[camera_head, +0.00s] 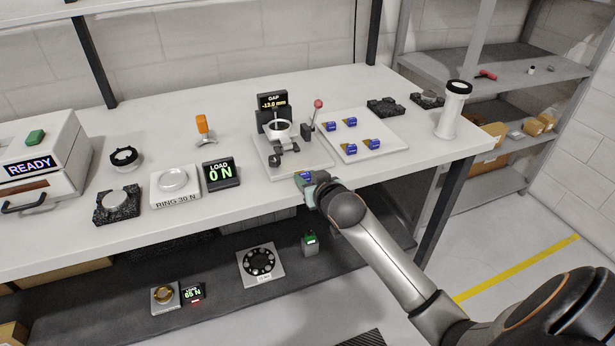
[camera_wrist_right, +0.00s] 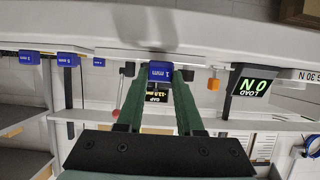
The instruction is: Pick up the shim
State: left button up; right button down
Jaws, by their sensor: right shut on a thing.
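My right gripper (camera_head: 308,181) is at the front edge of the table, just in front of the gap fixture. It is shut on a blue shim (camera_wrist_right: 160,72) marked 1 mm, which sits between the green fingers in the right wrist view. In the head view this held shim (camera_head: 305,175) shows only in part at the fingertips. Several other blue shims, such as this one (camera_head: 350,147), lie on a white tray (camera_head: 388,152) right of the fixture. My left gripper is not in view.
The gap fixture (camera_head: 290,163) has a display (camera_head: 272,101) reading about -13.0 mm and a red-knobbed lever (camera_head: 317,105). A load display (camera_head: 221,173) reading 0 N and a ring block (camera_head: 176,187) stand to its left. A white post (camera_head: 451,115) stands at the table's right end.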

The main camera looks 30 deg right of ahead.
jog(key=shift+s, duration=0.15)
jog(key=shift+c, duration=2.3)
grip_release()
jog(key=v, duration=1.2)
jog(key=shift+s, duration=0.2)
jog(key=shift+a+r, duration=0.1)
